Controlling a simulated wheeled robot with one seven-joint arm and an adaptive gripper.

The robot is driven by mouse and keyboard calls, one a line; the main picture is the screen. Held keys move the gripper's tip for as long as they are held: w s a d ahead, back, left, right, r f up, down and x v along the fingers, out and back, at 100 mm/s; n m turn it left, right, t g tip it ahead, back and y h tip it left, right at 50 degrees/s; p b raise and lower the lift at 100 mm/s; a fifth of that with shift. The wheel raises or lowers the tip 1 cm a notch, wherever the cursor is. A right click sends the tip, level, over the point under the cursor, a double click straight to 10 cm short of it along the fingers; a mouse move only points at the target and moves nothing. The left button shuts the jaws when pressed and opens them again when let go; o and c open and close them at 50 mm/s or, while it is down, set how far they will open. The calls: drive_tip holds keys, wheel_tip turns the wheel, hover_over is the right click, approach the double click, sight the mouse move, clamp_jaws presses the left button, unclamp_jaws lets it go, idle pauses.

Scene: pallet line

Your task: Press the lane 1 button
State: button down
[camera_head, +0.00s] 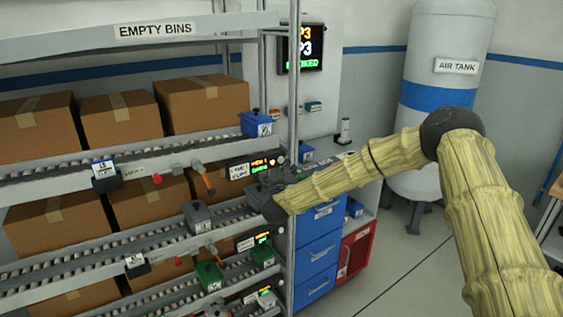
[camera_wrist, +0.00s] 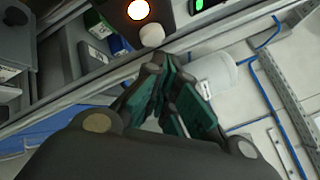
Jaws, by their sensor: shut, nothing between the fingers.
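My gripper (camera_head: 262,190) is at the right end of the shelf rack, beside a lane label (camera_head: 239,171) and a small lit display (camera_head: 263,163). In the wrist view my gripper (camera_wrist: 164,65) is shut and empty, its fingertips close together. A round white knob-like part (camera_wrist: 151,35) lies just beyond the fingertips, below a glowing orange lamp (camera_wrist: 138,9). It may be the button, but I cannot read its lane number. I cannot tell whether the fingers touch it. In the head view my gripper and wrist hide part of this panel.
The rack's roller lanes (camera_head: 130,157) carry cardboard boxes (camera_head: 203,103) and small bins, including a blue bin (camera_head: 256,124). An upright post (camera_head: 294,70) stands close to my gripper. Blue drawers (camera_head: 318,258) and an air tank (camera_head: 440,60) stand to the right, with open floor in front.

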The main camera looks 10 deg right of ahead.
drive_tip(key=shift+w+a+b, duration=0.15)
drive_tip(key=shift+w+b, duration=0.1)
drive_tip(key=shift+b, duration=0.2)
drive_tip(key=shift+w+a+b, duration=0.2)
drive_tip(key=shift+w+b, duration=0.35)
drive_tip(key=shift+w, duration=0.05)
idle(1.0)
drive_tip(key=shift+s, duration=0.15)
idle(0.3)
drive_tip(key=shift+s+d+b, duration=0.3)
drive_tip(key=shift+s+b, duration=0.05)
drive_tip(key=shift+s, duration=0.35)
drive_tip(key=s, duration=0.1)
drive_tip(key=s+d, duration=0.1)
drive_tip(key=s, duration=0.1)
drive_tip(key=s+b, duration=0.1)
drive_tip(key=shift+s+d, duration=0.35)
idle(0.6)
